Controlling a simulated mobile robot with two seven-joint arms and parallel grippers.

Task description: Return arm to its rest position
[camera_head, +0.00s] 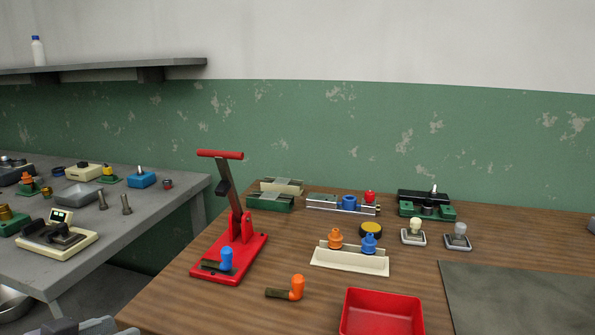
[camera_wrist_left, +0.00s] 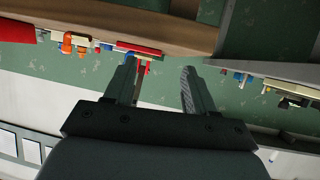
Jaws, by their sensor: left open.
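My left gripper (camera_wrist_left: 160,84) shows in the left wrist view with its two fingers apart and nothing between them. Beyond the fingers, that view shows the tables tilted and upside down. In the head view only a small grey part of my left arm shows at the bottom left edge, low in front of the grey table (camera_head: 60,284). It appears clear of the objects on both tables. My right gripper is in neither view.
The wooden table (camera_head: 215,305) carries a red lever press (camera_head: 250,250), a red tray (camera_head: 382,312), a cream holder (camera_head: 350,262) with orange and blue pieces, and a dark mat (camera_head: 520,295). A loose orange-topped part (camera_head: 297,288) lies in front. A gap separates the two tables.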

